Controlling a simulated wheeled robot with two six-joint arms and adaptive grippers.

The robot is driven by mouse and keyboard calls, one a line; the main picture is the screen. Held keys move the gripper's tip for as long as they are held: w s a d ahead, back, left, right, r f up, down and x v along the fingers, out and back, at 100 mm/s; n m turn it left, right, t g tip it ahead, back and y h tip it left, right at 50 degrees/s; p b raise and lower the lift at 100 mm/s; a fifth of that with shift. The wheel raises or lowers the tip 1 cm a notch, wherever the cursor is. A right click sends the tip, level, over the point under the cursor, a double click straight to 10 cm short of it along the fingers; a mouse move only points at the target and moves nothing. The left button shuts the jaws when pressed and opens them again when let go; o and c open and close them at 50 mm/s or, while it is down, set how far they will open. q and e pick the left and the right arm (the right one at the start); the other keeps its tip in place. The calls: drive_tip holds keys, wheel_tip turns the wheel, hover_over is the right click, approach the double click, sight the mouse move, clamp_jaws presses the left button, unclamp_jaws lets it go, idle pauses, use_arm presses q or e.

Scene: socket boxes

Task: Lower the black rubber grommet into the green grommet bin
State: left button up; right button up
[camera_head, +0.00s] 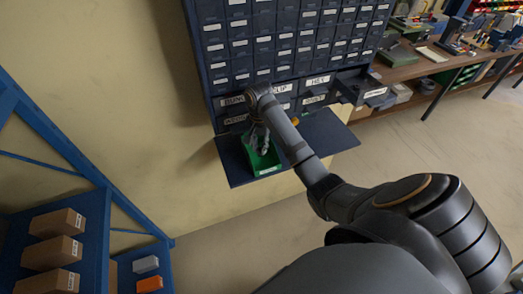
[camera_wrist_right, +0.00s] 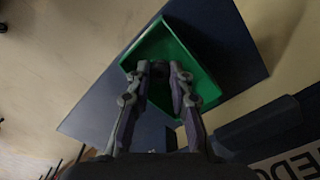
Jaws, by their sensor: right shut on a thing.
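The green grommet bin (camera_head: 260,160) stands on the dark blue shelf below the drawer cabinet in the head view. It fills the upper middle of the right wrist view (camera_wrist_right: 185,45), with its open side facing the camera. My right gripper (camera_head: 264,148) reaches down over the bin, and its fingertips (camera_wrist_right: 162,70) show against the bin's inside. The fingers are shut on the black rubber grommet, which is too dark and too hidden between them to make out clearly. I cannot tell whether it touches the bin floor. My left gripper is not in view.
The blue drawer cabinet (camera_head: 285,45) rises behind the shelf (camera_head: 325,133), with an open drawer (camera_head: 362,88) jutting out at right. A small orange thing (camera_head: 295,121) lies beside my arm. A blue rack with cardboard boxes (camera_head: 57,223) stands at left.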

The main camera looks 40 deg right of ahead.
sight(260, 164)
drive_tip(key=shift+f, duration=1.1)
drive_tip(key=shift+f+b, duration=0.45)
drive_tip(key=shift+f, duration=1.55)
drive_tip(key=shift+f+b, duration=0.9)
drive_tip(key=shift+f, duration=1.6)
drive_tip(key=o, duration=0.8)
drive_tip(key=shift+o, duration=0.2)
drive_tip(key=shift+r, duration=0.1)
